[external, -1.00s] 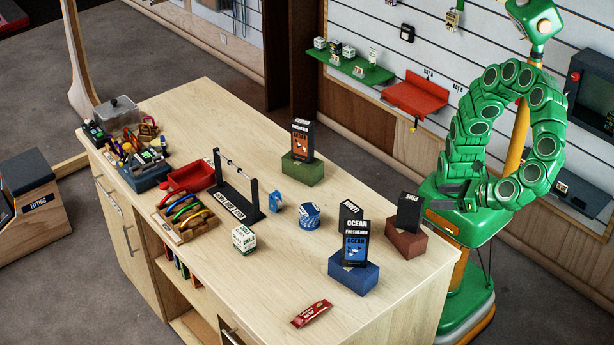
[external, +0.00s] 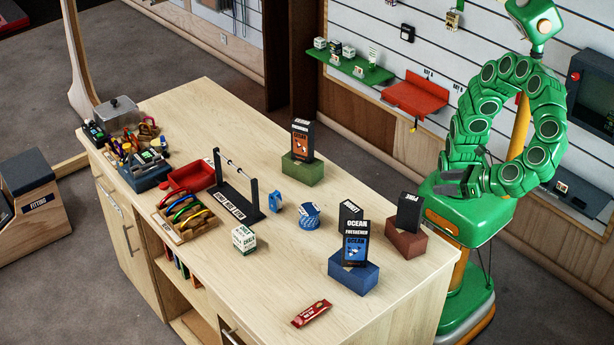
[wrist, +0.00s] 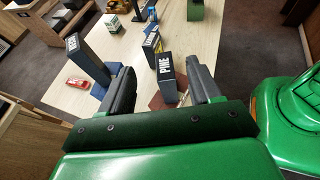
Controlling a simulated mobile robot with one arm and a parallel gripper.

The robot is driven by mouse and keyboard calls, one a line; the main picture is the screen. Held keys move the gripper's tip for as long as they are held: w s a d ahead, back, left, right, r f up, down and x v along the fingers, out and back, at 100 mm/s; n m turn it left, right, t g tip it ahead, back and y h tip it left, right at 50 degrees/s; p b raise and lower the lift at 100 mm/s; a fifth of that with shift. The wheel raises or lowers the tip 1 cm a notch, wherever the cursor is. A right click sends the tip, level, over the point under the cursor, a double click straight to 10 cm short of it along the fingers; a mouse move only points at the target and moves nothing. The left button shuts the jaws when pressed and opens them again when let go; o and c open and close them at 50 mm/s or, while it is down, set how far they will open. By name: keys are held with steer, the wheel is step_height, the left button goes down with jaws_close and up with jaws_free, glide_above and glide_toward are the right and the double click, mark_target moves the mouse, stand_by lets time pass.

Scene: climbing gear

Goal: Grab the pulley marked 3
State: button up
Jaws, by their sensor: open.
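No marking 3 is readable on anything in view, so I cannot tell which thing is the pulley marked 3. A small blue item (external: 276,201) stands on the table beside a black rack with a bar (external: 238,190); its kind is unclear. My gripper (external: 448,182) is at the right, beyond the table's right end and above my green base. In the wrist view my gripper (wrist: 162,78) shows its two dark fingers spread apart with nothing held. The black PINE box (wrist: 166,72) shows between and beyond them.
On the table (external: 215,115) stand boxes on coloured blocks: OCEAN (external: 356,249), PINE (external: 409,212), CEDAR (external: 302,140). A blue round tin (external: 309,215), red tray (external: 192,177), wooden tray (external: 172,232) and red packet (external: 311,313) lie there too.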

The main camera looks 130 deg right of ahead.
steer(key=w+d+m+g, duration=0.2)
steer(key=w+d+m, duration=1.25)
steer(key=m, duration=0.45)
steer(key=w+d+m+g+h, duration=0.1)
steer(key=w+d+m, duration=0.3)
steer(key=d+m, duration=0.7)
steer(key=w+d+m+g, duration=0.1)
steer(key=w+d+m, duration=0.3)
steer(key=d+m, duration=0.65)
steer(key=n, duration=0.1)
glide_toward(278, 193)
steer(key=shift+s+d+f, duration=0.1)
steer(key=shift+d+f, duration=0.3)
steer(key=shift+f, duration=0.3)
steer(key=shift+d+f, duration=0.1)
steer(key=shift+f, duration=0.1)
steer(key=shift+x, duration=1.05)
steer(key=d, duration=0.4)
steer(key=shift+w+d+f, duration=0.25)
steer(key=shift+w+d, duration=0.05)
steer(key=shift+w, duration=0.05)
steer(key=shift+w+d+f, duration=0.1)
steer(key=shift+d+f, duration=0.15)
steer(key=shift+d, duration=0.2)
